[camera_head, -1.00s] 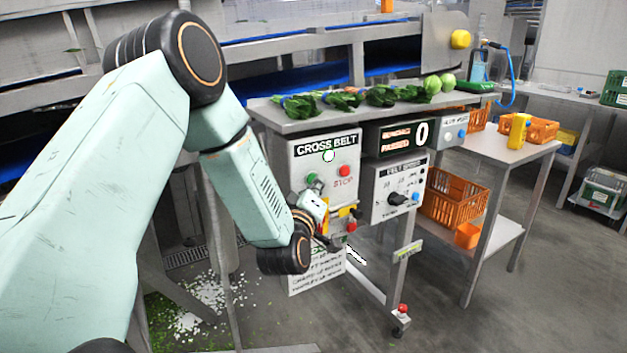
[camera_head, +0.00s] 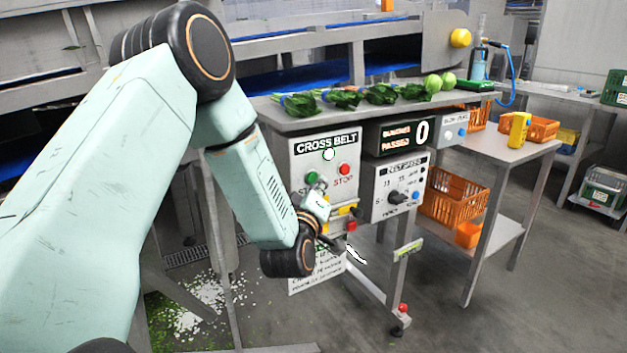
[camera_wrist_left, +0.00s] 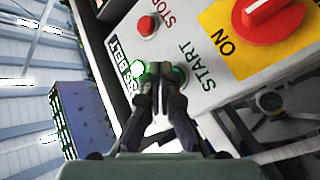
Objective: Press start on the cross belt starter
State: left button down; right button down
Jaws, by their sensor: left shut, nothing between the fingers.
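The cross belt starter (camera_head: 300,158) is a grey box with a CROSS BELT label, a green start button (camera_head: 312,178) and a red stop button (camera_head: 345,169). My left gripper (camera_head: 321,184) is shut and empty, just in front of the green button. In the left wrist view, its fingertips (camera_wrist_left: 160,76) partly cover the green start button (camera_wrist_left: 180,75) beside the START word. I cannot tell whether they touch it. A lit lamp (camera_wrist_left: 138,68) shows left of the fingers, and the red stop button (camera_wrist_left: 147,26) is above. My right gripper is not in view.
A yellow panel with a red rotary switch (camera_wrist_left: 272,12) sits next to START. Right of the starter are a passed counter (camera_head: 400,134) and a belt speed box (camera_head: 400,187). Leafy bunches (camera_head: 382,94) lie on the shelf above. Orange crates (camera_head: 452,197) stand at the right.

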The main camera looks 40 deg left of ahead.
pick_arm(q)
jog(key=shift+d, duration=0.1)
jog(key=d, duration=0.1)
jog(key=s+d+b, duration=0.1)
jog(key=d, duration=0.1)
jog(key=s+d, duration=0.1)
jog(key=shift+d+b, duration=0.3)
dwell(0.4)
dwell(0.6)
jog(key=s+d+f+m+g+h, duration=0.2)
jog(key=s+d+f+m+g, duration=0.15)
jog(key=f, duration=0.35)
jog(key=s+d+f+m+g+h, duration=0.2)
jog(key=s+f+m, duration=0.15)
jog(key=f, duration=0.45)
jog(key=s+d+f+m+g+h, duration=0.2)
jog(key=s+f+m+g, duration=0.1)
jog(key=s+f, duration=0.3)
jog(key=s+d+f+m+g, duration=0.1)
jog(key=s+f+g, duration=0.2)
jog(key=s, duration=0.5)
jog(key=s+d+f+m+g, duration=0.1)
jog(key=s+f+g, duration=0.2)
jog(key=s+f, duration=0.3)
jog(key=s+d+f+m+g+h, duration=0.1)
jog(key=s+f, duration=0.4)
jog(key=s, duration=0.6)
jog(key=shift+s+d+f+m+g, duration=0.15)
jog(key=shift+s+d+m+g, duration=0.35)
jog(key=shift+g, duration=0.45)
